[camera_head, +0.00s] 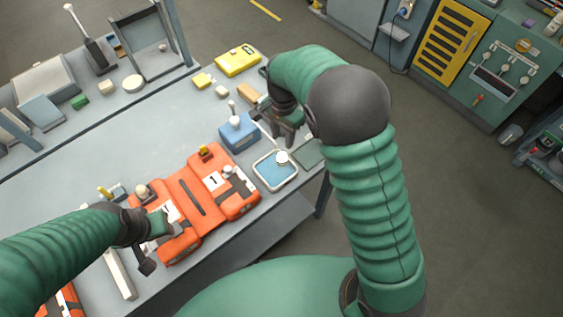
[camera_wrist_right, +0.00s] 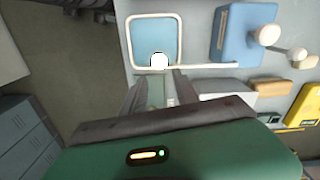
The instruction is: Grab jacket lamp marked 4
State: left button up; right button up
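No mark 4 is readable on any lamp. A small round white lamp-like piece (camera_head: 283,157) is at the rim of the blue-lined tray (camera_head: 265,181); it also shows in the right wrist view (camera_wrist_right: 159,62). My right gripper (camera_head: 287,136) is just behind it in the head view; its fingers (camera_wrist_right: 158,88) are apart with no object visibly held. An orange breathing set (camera_head: 190,205) lies on the bench, with a label that looks like 1 and a second label partly hidden. My left gripper (camera_head: 155,245) is open at that set's front left end.
A blue box (camera_head: 239,132) with a white knob stands behind the tray. A yellow case (camera_head: 238,60) and small blocks lie farther back. A dark green pad (camera_head: 308,153) is right of the tray. The bench's left middle is clear.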

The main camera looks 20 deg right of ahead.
aim_at(282, 154)
notch_tip(282, 154, down, 12)
jog(key=shift+s+a+r+p, duration=0.1)
jog(key=shift+s+a+p, duration=0.05)
jog(key=shift+p, duration=0.6)
jog(key=shift+f, duration=0.3)
grip_shut()
